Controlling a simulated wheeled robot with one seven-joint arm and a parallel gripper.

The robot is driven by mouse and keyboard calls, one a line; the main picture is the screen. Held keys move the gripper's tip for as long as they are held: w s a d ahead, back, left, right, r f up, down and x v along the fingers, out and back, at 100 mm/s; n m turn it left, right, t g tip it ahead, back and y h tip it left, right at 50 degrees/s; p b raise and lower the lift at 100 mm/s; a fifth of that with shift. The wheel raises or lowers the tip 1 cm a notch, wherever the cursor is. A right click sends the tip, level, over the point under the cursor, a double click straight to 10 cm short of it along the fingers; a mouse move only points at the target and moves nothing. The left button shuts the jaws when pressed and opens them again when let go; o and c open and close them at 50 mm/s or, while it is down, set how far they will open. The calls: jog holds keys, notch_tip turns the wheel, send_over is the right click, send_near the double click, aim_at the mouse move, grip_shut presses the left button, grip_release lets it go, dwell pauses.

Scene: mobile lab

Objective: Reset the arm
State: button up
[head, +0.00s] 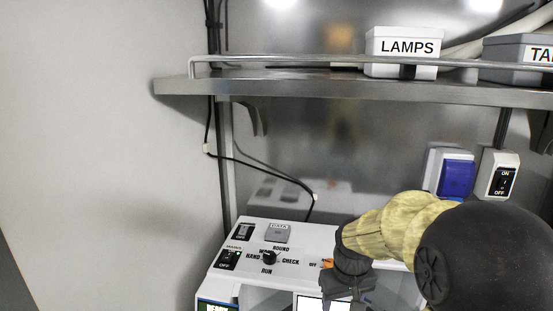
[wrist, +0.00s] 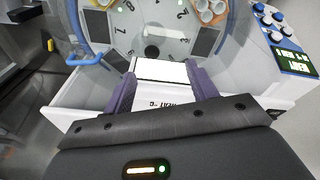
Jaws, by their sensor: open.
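My arm, in a tan sleeve with a black joint, enters the head view at the lower right. It bends down over the front of a white machine (head: 318,236). In the wrist view my gripper (wrist: 160,70) is open, with its two purple fingers apart. Between the fingers I see a white panel with partly hidden lettering, and no held object. In the head view the fingers are hidden or cut off at the bottom edge.
The machine carries a black dial (head: 270,257), switches and a grey DATA button (head: 278,233). A metal shelf (head: 290,85) with a LAMPS box (head: 403,50) hangs above. A blue-covered socket (head: 456,177) and an ON/OFF switch (head: 502,178) are on the back wall. The wrist view shows a blue handle (wrist: 84,60).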

jog(key=s+f+m, duration=0.1)
jog(key=s+f, duration=0.2)
jog(key=s, duration=0.3)
jog(key=s+f+m+b, duration=0.1)
jog(key=s+f, duration=0.3)
jog(key=s, duration=0.2)
jog(key=shift+s+d+t, duration=0.25)
jog(key=shift+t, duration=0.15)
